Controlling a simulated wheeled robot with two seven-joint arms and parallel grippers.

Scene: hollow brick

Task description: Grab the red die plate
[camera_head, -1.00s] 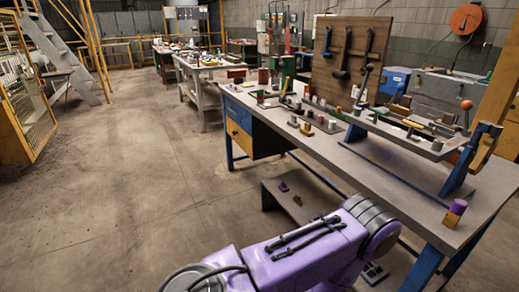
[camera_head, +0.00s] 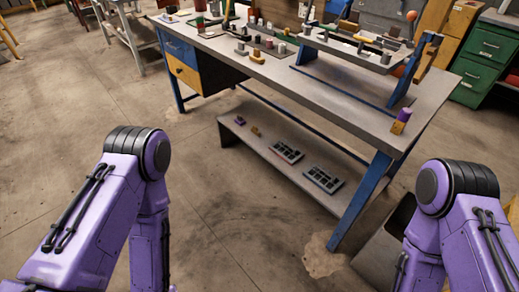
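I cannot make out a red die plate for certain in the head view. Two dark grey plates with several openings, one farther back (camera_head: 287,151) and one nearer (camera_head: 323,180), lie flat on the low shelf (camera_head: 270,160) under the workbench. Neither looks red. Small parts lie on the bench top (camera_head: 350,97), too small to name surely. Both of my purple arms show at the bottom left and bottom right, apart from the bench. My two grippers are out of the picture.
The workbench has blue legs and a drawer cabinet (camera_head: 184,73) at its left. A purple-and-yellow block (camera_head: 401,120) stands near its right end. A sloped rack (camera_head: 350,52) rises from the bench top. A green cabinet (camera_head: 484,62) stands at right. Bare floor (camera_head: 235,220) lies in front.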

